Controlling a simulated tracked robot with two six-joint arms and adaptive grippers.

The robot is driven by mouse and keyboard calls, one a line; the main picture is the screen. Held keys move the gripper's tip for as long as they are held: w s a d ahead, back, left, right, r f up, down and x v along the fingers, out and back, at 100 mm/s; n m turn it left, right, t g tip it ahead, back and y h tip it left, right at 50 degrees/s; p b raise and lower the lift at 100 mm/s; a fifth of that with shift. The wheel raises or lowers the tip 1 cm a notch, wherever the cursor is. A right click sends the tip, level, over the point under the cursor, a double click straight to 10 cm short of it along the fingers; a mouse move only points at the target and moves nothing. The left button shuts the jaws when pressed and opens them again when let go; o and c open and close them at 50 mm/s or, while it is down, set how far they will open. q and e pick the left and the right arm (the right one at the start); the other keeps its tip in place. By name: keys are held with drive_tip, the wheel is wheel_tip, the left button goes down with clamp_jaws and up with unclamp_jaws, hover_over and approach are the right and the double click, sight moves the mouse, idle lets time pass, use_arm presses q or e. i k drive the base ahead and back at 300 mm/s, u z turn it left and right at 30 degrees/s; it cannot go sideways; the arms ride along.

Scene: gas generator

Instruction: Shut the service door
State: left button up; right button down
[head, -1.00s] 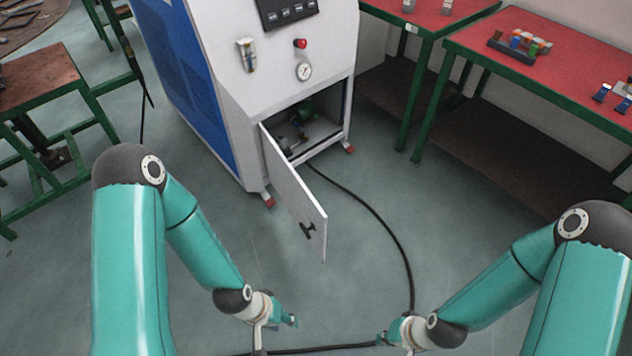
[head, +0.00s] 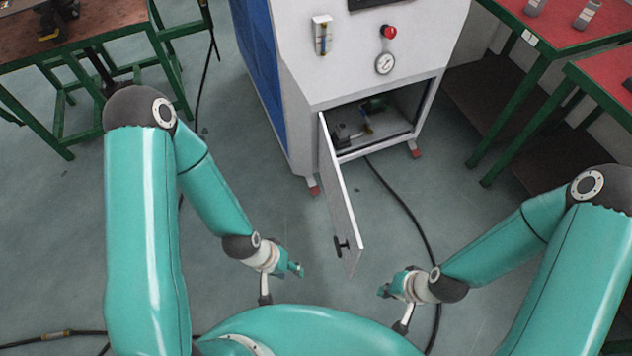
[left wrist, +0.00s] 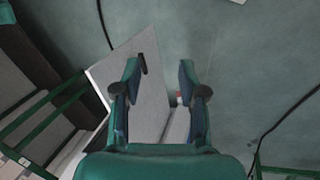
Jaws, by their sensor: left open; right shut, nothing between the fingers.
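The white service door (head: 337,190) hangs open at the lower front of the generator cabinet (head: 345,75), hinged at the left of the opening. It swings out toward me, seen nearly edge-on. Its black handle (head: 342,246) is near the free edge. My left gripper (head: 296,270) is open and empty, left of the door's free end and apart from it in the head view. In the left wrist view, the open fingers (left wrist: 160,76) show in front of a pale panel (left wrist: 150,95) that looks like the door. My right gripper (head: 384,291) is shut and empty, right of the door's free end.
The opening (head: 372,125) shows fittings inside. A black cable (head: 400,205) runs over the floor from under the cabinet. Red-topped benches (head: 545,45) stand at the right and a green-framed table (head: 80,50) at the left. Floor around the door is mostly clear.

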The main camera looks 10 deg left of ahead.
sight(342, 219)
drive_tip(key=i, duration=0.2)
drive_tip(key=u, duration=0.1)
drive_tip(key=k, duration=1.9)
drive_tip(key=u, duration=0.3)
drive_tip(key=i, duration=0.8)
drive_tip(key=u, duration=0.45)
drive_tip(key=i, duration=1)
drive_tip(key=z, duration=0.45)
